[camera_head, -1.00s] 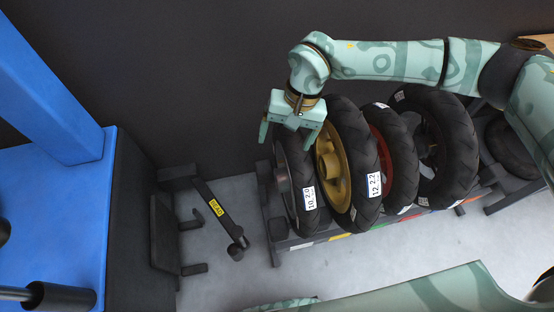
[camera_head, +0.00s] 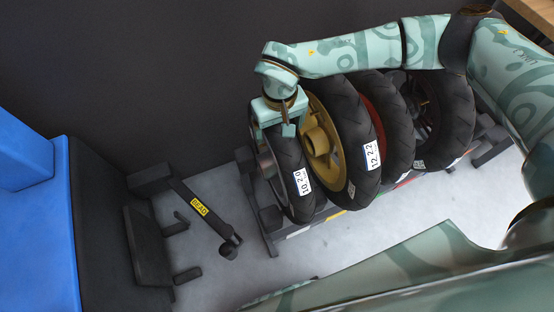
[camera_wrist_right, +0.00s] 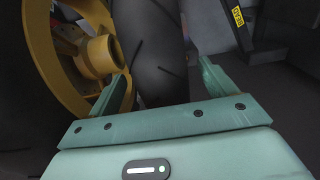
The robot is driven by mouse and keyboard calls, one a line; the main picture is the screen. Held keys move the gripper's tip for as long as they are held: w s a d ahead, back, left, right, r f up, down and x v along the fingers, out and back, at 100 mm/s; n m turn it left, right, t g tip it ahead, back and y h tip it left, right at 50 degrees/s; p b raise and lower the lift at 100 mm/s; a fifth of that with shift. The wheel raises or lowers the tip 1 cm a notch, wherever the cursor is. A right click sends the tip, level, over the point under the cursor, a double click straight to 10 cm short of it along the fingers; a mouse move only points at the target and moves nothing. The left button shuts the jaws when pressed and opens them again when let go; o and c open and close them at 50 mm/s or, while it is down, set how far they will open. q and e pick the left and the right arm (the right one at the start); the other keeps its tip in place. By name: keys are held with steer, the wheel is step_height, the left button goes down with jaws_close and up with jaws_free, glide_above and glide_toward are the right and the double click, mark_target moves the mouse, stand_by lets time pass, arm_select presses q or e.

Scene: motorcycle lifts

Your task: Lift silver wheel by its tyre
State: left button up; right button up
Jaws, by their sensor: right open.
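The silver wheel (camera_head: 290,180) stands upright at the left end of the rack in the head view, with a black tyre, a label on its tread and a silver hub partly in view. My right gripper (camera_head: 273,130) is over the top of its tyre, with one finger on each side. In the right wrist view the tyre (camera_wrist_right: 152,45) runs between the open fingers of the right gripper (camera_wrist_right: 162,85). A gap shows on the right finger's side; contact on the other side is unclear. My left gripper is not in view.
A gold-rimmed wheel (camera_head: 345,150) stands close beside the silver one, then a red-rimmed wheel (camera_head: 393,120) and another dark one (camera_head: 445,115). A stand with a yellow label (camera_head: 200,207) and a blue-topped structure (camera_head: 35,240) are at left. Grey floor (camera_head: 215,270) lies between.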

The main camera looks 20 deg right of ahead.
step_height(320, 180, down, 3)
steer(key=shift+w+f+b, duration=0.1)
steer(key=shift+b, duration=0.3)
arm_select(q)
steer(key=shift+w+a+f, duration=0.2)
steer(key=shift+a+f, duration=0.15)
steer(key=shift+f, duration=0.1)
arm_select(e)
steer(key=shift+r, duration=0.2)
steer(key=c, duration=1.5)
steer(key=shift+r, duration=0.1)
jaws_close()
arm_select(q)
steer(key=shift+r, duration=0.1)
arm_select(e)
steer(key=shift+w+r, duration=0.1)
steer(key=shift+r, duration=0.05)
